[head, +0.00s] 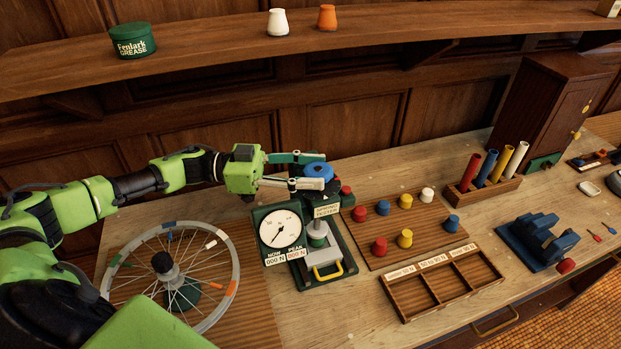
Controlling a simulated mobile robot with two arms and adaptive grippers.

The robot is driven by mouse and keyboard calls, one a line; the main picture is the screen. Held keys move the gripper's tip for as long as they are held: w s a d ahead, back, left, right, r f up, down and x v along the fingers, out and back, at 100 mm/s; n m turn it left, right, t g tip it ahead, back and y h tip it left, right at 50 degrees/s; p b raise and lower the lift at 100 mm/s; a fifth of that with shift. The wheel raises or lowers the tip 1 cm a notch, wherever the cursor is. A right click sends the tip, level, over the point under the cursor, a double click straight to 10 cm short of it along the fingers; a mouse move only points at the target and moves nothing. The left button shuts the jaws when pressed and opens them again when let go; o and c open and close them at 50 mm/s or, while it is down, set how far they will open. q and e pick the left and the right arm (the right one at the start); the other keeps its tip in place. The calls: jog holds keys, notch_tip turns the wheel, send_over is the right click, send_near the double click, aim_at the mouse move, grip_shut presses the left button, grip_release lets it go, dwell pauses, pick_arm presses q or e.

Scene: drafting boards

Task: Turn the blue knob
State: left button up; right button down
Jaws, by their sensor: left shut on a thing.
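The blue knob (319,171) is a round blue disc at the top of a green press-like device (343,251), above its plunger. My left gripper (314,171) reaches in from the left, with its two fingers on either side of the knob, shut on it. The device's white dial (281,228) shows a needle, with small readouts below it that read 000 N. A grey part with a yellow handle (327,272) sits at the device's foot. My right gripper is not in view.
A spoked wheel (232,287) lies left of the device. To the right are a pegboard (384,252) with coloured pegs, a sectioned wooden tray (404,309), a rack of coloured tubes (487,196) and a blue vise (536,240). A shelf (210,58) runs above.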

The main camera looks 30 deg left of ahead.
aim_at(313, 166)
pick_arm(q)
jog(key=m+g+b, duration=0.2)
jog(key=g+b, duration=0.1)
jog(key=m+g+h+b, duration=0.1)
jog(key=m+g+b, duration=0.1)
jog(key=g+b, duration=0.1)
jog(key=w+m+g+b, duration=0.1)
jog(key=m+g+b, duration=0.1)
jog(key=g+b, duration=0.2)
jog(key=shift+w+f+m+h, duration=0.1)
jog(key=shift+f+m+h, duration=0.05)
jog(key=shift+m+h, duration=0.15)
jog(key=shift+r+m+g+b, duration=0.2)
jog(key=shift+m+g+b, duration=0.5)
jog(key=shift+g+b, duration=0.5)
jog(key=o, duration=1.1)
jog(key=shift+r, duration=0.1)
notch_tip(313, 166, up, 10)
jog(key=shift+f, duration=0.1)
